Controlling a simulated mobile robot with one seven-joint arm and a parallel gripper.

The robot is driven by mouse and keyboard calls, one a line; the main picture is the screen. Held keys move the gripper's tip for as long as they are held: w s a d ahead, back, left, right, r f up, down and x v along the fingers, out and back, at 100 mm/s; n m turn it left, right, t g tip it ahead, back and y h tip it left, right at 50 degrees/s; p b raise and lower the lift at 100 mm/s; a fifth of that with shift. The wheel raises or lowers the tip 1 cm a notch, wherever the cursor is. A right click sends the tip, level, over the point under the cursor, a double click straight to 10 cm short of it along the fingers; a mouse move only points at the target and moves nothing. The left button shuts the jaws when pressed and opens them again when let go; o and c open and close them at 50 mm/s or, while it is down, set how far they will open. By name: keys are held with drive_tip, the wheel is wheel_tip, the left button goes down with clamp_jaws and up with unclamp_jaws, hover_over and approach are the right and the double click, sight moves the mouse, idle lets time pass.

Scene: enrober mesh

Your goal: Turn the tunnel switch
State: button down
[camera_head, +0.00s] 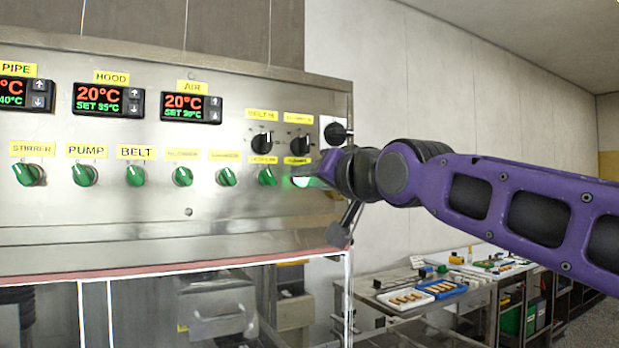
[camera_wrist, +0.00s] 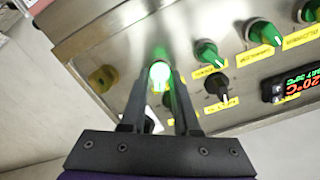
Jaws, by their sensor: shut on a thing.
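The green rotary switch at the right end of the panel's lower row glows bright green in the head view (camera_head: 302,181) and in the wrist view (camera_wrist: 159,73). Its yellow label (camera_head: 298,160) is too small to read, so I cannot confirm the word tunnel. My gripper (camera_head: 318,175) reaches in from the right and covers part of this switch. In the wrist view my gripper's (camera_wrist: 160,84) two dark fingers stand on either side of the glowing switch, shut on it. The exact angle of its handle is hidden by glare and fingers.
The steel control panel (camera_head: 110,218) carries several unlit green switches, including the neighbouring one (camera_head: 267,177). Black knobs (camera_head: 301,145) sit just above my gripper. A black round part (camera_head: 337,133) is at the panel's right edge. A bench (camera_head: 400,318) with trays stands behind.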

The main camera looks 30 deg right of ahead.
drive_tip(key=shift+f+n, duration=0.1)
drive_tip(key=shift+n, duration=0.2)
drive_tip(key=shift+n+b, duration=0.85)
drive_tip(key=shift+n, duration=0.05)
drive_tip(key=n+b, duration=0.1)
drive_tip(key=n, duration=0.2)
drive_tip(key=shift+n, duration=0.3)
drive_tip(key=n+b, duration=0.1)
drive_tip(key=n, duration=0.5)
drive_tip(key=shift+b, duration=0.35)
drive_tip(key=c, duration=0.9)
unclamp_jaws()
